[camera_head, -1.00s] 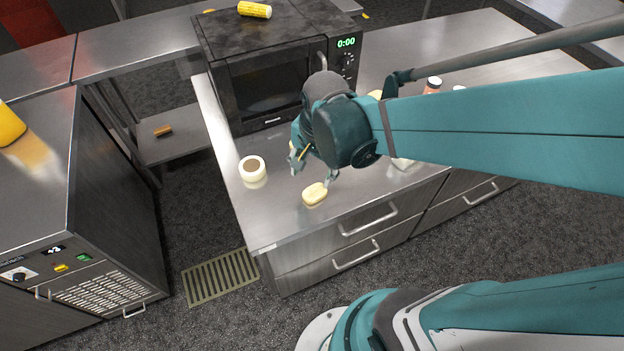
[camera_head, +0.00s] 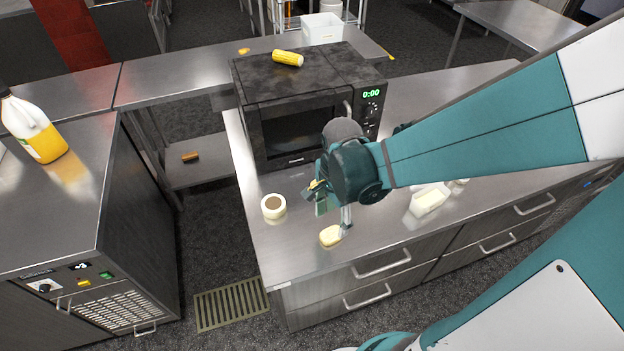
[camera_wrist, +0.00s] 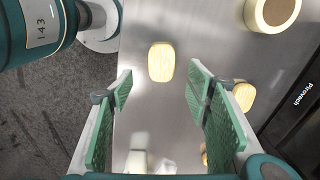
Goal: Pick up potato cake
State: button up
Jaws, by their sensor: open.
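A pale yellow, rounded, flat piece that looks like the potato cake (camera_head: 330,235) lies on the steel counter (camera_head: 290,251) near its front edge. In the wrist view the potato cake (camera_wrist: 161,62) lies ahead of the gap between my fingers, with bare steel around it. My gripper (camera_head: 333,218) points down over the counter beside the cake; one finger overlaps the cake's right side in the head view. In the wrist view my gripper (camera_wrist: 160,84) is open, its green pads wide apart and nothing between them.
A round white item with a brown top (camera_head: 273,206) stands left of my gripper. A black microwave (camera_head: 300,105) with a corn cob (camera_head: 287,58) on top stands behind. A white block-like item (camera_head: 429,199) lies to the right. Similar yellow pieces (camera_wrist: 243,95) show in the wrist view.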

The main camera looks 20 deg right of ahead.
aim_at(332, 233)
jog(key=shift+f, duration=1.3)
jog(key=shift+f+b, duration=0.15)
jog(key=shift+b, duration=0.15)
jog(key=shift+w+f+b, duration=0.15)
jog(key=shift+f+b, duration=0.35)
jog(key=shift+f, duration=1.95)
jog(key=c, duration=1)
jog(key=shift+r, duration=0.15)
